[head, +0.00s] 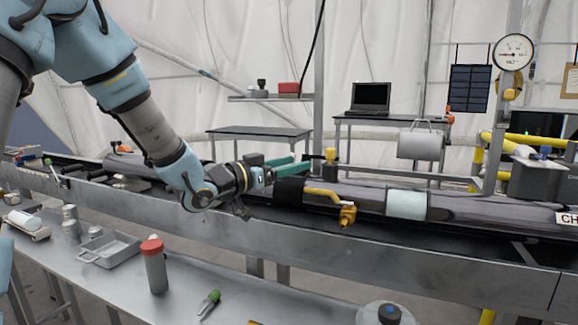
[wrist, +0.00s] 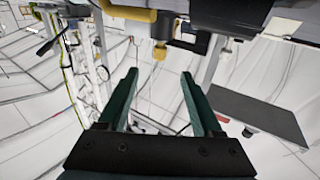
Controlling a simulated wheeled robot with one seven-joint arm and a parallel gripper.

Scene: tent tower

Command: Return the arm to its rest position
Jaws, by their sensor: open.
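My gripper (head: 300,166) is at the end of my light-blue arm, in the middle of the head view. It reaches to the right, above the long grey pipe (head: 458,208) in its trough. In the wrist view my gripper (wrist: 160,88) shows two green fingers standing well apart, with nothing between them. A yellow fitting with a dark body (head: 330,157) stands just beyond the fingertips in the head view. I cannot tell whether the fingers touch it. In the wrist view a yellow and dark fitting (wrist: 160,50) shows beyond the open fingers.
A yellow valve (head: 347,215) and a pale sleeve (head: 406,204) are on the pipe. The near bench holds a red-capped cylinder (head: 154,268), a metal tray (head: 110,250) and a green-tipped tool (head: 209,303). A laptop (head: 370,97) and shelves stand behind.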

